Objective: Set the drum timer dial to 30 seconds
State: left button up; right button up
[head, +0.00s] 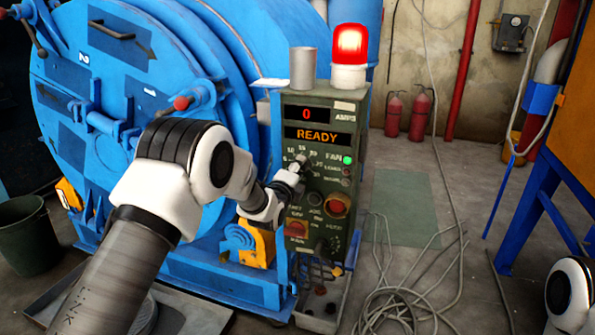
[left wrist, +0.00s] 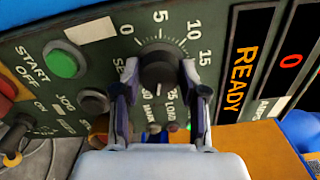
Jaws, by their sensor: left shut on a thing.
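The drum timer dial (left wrist: 158,66) is a dark round knob on the green control panel (head: 316,222). Its printed scale shows 0, 5, 10 and 15 in the left wrist view; the rest is partly covered by my fingers. I cannot tell which number the dial points at. My left gripper (head: 292,176) is at the panel, and in the left wrist view its two fingers (left wrist: 158,92) are shut on the dial from both sides. In the head view the gripper mostly hides the dial. My right gripper is out of view; only part of my right arm shows at the lower right.
The panel display (head: 317,136) reads READY, with 0 amps above. A green lamp (head: 347,160) is lit by FAN, and a red beacon (head: 349,46) glows on top. A green START button (left wrist: 64,64) sits near the dial. The blue drum machine (head: 100,165) stands left; loose cables (head: 400,295) lie right.

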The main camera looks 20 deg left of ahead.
pick_arm(q)
jog(key=shift+f+m, duration=0.2)
jog(key=shift+m, duration=1.1)
jog(key=o, duration=1.1)
jog(key=shift+r, duration=0.1)
jog(key=shift+s, duration=0.15)
jog(key=s, duration=1.1)
jog(key=shift+s+a, duration=0.15)
jog(key=shift+s, duration=0.2)
